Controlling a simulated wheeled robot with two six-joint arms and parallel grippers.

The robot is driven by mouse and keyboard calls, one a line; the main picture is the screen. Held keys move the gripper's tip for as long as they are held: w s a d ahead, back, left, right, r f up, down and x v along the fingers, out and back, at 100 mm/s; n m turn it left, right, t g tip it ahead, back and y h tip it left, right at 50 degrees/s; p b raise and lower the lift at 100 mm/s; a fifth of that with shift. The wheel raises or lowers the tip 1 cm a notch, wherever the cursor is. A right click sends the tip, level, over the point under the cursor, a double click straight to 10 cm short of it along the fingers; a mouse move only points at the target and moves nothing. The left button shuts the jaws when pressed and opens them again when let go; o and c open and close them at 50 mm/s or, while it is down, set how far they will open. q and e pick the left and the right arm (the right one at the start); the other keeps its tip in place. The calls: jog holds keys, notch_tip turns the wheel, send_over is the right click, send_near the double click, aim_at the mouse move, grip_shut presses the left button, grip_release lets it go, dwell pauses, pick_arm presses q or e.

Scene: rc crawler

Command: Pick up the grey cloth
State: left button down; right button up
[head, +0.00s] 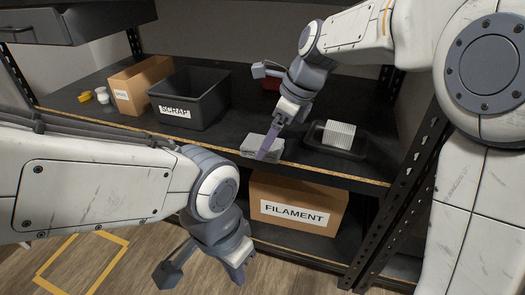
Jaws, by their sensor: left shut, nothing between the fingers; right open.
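The grey cloth (251,145) lies as a small folded pad near the front edge of the dark shelf (220,143). My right gripper (266,150) reaches down from above and is open at the cloth. One finger crosses in front of the cloth and hides part of it. I cannot tell whether the finger touches it or where the other finger is. My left gripper (240,274) is shut and empty, low in front of the shelf and well below the cloth.
Right of the cloth is a black tray (358,155) with a white ridged item (339,134). To the left are a black SCRAP bin (205,97), a cardboard box (127,86) and small yellow items (86,97). A FILAMENT box (300,195) sits below.

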jog(key=shift+f, duration=0.3)
jog(key=c, duration=1.2)
